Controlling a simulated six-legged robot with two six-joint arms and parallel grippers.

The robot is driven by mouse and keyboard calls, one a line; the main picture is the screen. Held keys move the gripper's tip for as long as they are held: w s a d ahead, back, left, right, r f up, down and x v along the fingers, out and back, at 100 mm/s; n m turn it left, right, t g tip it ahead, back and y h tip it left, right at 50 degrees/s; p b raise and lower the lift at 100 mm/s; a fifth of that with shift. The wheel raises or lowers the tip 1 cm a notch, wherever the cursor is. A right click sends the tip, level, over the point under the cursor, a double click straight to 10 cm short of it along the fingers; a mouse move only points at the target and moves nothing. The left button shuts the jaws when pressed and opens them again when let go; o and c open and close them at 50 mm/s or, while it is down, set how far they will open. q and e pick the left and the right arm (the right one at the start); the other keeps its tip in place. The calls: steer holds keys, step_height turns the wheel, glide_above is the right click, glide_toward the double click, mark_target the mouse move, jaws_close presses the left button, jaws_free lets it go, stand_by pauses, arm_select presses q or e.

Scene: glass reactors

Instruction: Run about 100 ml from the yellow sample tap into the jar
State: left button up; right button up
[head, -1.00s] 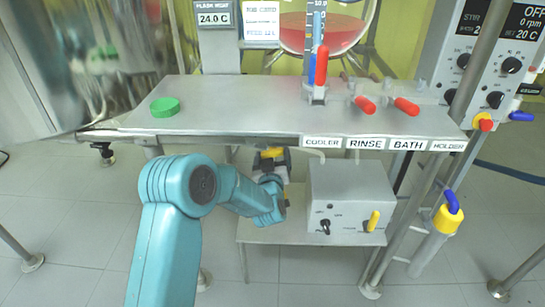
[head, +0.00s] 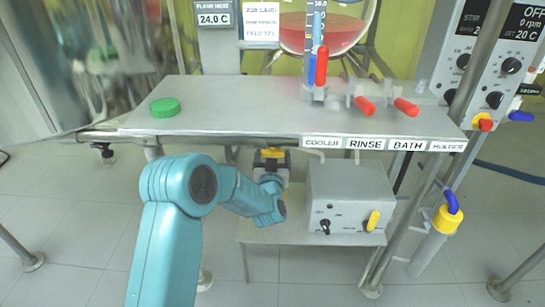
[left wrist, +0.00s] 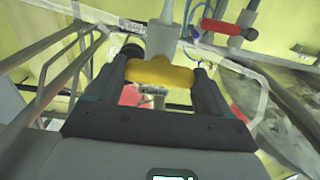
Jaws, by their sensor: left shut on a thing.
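My left gripper (left wrist: 162,78) is shut on the yellow tap handle (left wrist: 160,73), one finger at each end of it in the left wrist view. In the head view, the yellow handle (head: 271,153) shows small under the front edge of the shelf, with my left gripper (head: 272,160) around it. A grey tap body (left wrist: 162,38) rises behind the handle in the wrist view. The tap's outlet is hidden. I cannot make out the jar in either view. A green lid (head: 165,107) lies on the left of the shelf. My right gripper is not in view.
The steel shelf (head: 225,120) is over my left forearm. Below it, a grey control box (head: 350,190) stands close to the right of the gripper. Red-handled valves (head: 365,105) sit on the shelf's right half. A red lever (left wrist: 228,28) shows in the wrist view.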

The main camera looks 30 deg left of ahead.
arm_select(q)
steer(key=o, duration=0.9)
steer(key=shift+r, duration=0.2)
steer(key=shift+o, duration=0.2)
steer(key=shift+w+a+f, duration=0.1)
steer(key=p+v, duration=0.3)
steer(key=v, duration=1.3)
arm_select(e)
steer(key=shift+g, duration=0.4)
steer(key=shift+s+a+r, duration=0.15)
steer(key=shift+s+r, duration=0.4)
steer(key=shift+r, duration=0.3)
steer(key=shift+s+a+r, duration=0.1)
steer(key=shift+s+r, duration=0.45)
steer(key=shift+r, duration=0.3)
arm_select(q)
steer(key=shift+f, duration=0.1)
